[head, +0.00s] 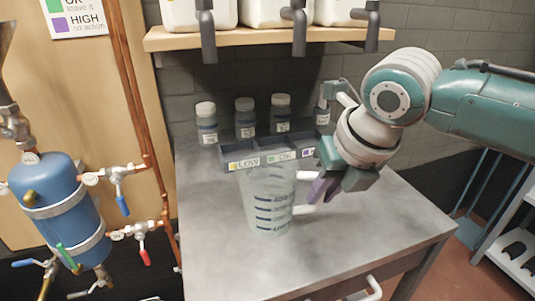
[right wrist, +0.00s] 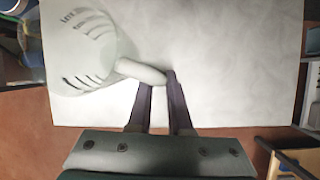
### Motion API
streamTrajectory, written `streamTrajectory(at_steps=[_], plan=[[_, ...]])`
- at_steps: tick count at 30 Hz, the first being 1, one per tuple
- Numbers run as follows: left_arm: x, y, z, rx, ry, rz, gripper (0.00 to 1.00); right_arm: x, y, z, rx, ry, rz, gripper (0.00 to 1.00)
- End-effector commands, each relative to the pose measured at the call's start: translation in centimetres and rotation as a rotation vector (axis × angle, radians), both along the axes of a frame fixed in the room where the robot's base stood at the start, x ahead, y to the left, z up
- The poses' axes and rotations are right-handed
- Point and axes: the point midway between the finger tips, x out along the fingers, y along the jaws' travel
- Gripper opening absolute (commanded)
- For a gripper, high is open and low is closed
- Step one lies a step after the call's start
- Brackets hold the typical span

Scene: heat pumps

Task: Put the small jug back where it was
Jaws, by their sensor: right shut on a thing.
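The clear measuring jug (head: 268,203), with dark graduation lines, is upright over the grey table (head: 345,250), in front of the sorting tray. I cannot tell whether its base touches the table. My right gripper (head: 316,190) reaches in from the right and is shut on the jug's handle. In the right wrist view the jug (right wrist: 88,48) is at upper left, with its pale handle (right wrist: 138,72) running to the dark fingertips of the gripper (right wrist: 160,84). My left gripper is not in view.
A low dark tray (head: 240,165) with labelled compartments stands behind the jug. Several capped bottles (head: 245,118) line the wall. Dispenser taps (head: 299,30) hang from the shelf (head: 265,38). A blue tank (head: 48,190) with pipes and valves is at left. The table's front right is clear.

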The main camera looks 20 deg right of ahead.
Motion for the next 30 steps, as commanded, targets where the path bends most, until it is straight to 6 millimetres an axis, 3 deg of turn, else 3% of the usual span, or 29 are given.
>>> streamTrajectory(at_steps=[4, 5, 12, 22, 30], plan=[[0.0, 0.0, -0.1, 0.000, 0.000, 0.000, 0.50, 0.0, 0.0, -0.1, 0.000, -0.001, -0.001, 0.00], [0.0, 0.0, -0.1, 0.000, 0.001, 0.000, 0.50, 0.0, 0.0, -0.1, -0.001, 0.000, -0.001, 0.20], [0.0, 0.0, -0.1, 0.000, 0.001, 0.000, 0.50, 0.0, 0.0, -0.1, -0.001, 0.000, -0.001, 0.47], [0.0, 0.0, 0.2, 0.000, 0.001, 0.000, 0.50, -0.1, -0.1, 0.4, -0.001, -0.001, 0.000, 0.48], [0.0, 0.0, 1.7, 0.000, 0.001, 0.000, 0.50, -1.9, -0.3, 5.0, -0.002, -0.004, 0.001, 0.48]])
